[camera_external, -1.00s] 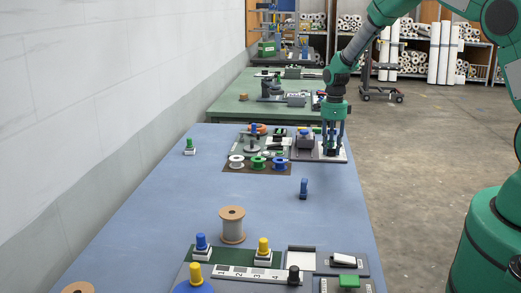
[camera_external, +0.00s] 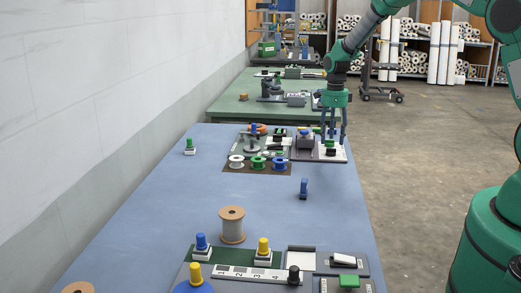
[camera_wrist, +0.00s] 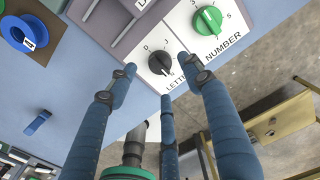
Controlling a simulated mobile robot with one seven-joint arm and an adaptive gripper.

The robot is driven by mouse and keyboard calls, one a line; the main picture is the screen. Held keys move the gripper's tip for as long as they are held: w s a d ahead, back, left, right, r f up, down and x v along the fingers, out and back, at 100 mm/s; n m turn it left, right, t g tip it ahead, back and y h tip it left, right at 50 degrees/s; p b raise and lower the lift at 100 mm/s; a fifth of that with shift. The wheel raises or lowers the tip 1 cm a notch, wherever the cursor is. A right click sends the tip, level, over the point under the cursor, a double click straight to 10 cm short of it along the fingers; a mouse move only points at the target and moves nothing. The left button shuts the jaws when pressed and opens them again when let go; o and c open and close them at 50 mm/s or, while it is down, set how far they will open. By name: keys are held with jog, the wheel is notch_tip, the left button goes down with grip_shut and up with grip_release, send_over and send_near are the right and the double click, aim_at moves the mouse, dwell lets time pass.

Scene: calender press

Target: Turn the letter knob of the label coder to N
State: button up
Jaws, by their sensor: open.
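The label coder (camera_external: 304,155) is a grey unit with a white panel at the far right of the blue table. In the wrist view, its black letter knob (camera_wrist: 160,64) has the letters D and J beside it, and its green number knob (camera_wrist: 208,20) is above right. The white mark on the letter knob is too small to read surely. My gripper (camera_external: 333,134) is open and empty, raised above the panel. In the wrist view its blue fingers (camera_wrist: 166,85) are spread around the letter knob's position, apart from it. Part of the LETTER lettering is hidden by a finger.
Left of the coder are a brown mat (camera_external: 230,167) with white, green and blue spools. A large spool (camera_external: 232,225) and a station with colored knobs are nearer. The table's right edge is close to the coder.

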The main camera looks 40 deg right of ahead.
notch_tip(320, 180, up, 7)
jog(key=shift+r, duration=0.2)
dwell(0.5)
notch_tip(320, 180, up, 15)
jog(key=n+t, duration=0.1)
jog(key=n, duration=0.5)
send_over(331, 149)
jog(key=s+a, duration=0.5)
jog(key=s, duration=0.2)
jog(key=s+a+r+n+t+b, duration=0.2)
jog(key=s+a+r+n, duration=0.35)
jog(key=s+r, duration=0.45)
jog(key=s+a+r+n+t, duration=0.1)
jog(key=s+a+n, duration=0.2)
jog(key=s+n, duration=0.5)
jog(key=s+a+r+n+t+b, duration=0.1)
jog(key=s+n, duration=0.6)
jog(key=s, duration=1.4)
jog(key=shift+s+a+r+n+t, duration=0.35)
jog(key=shift+a+r, duration=0.2)
jog(key=shift+a, duration=0.55)
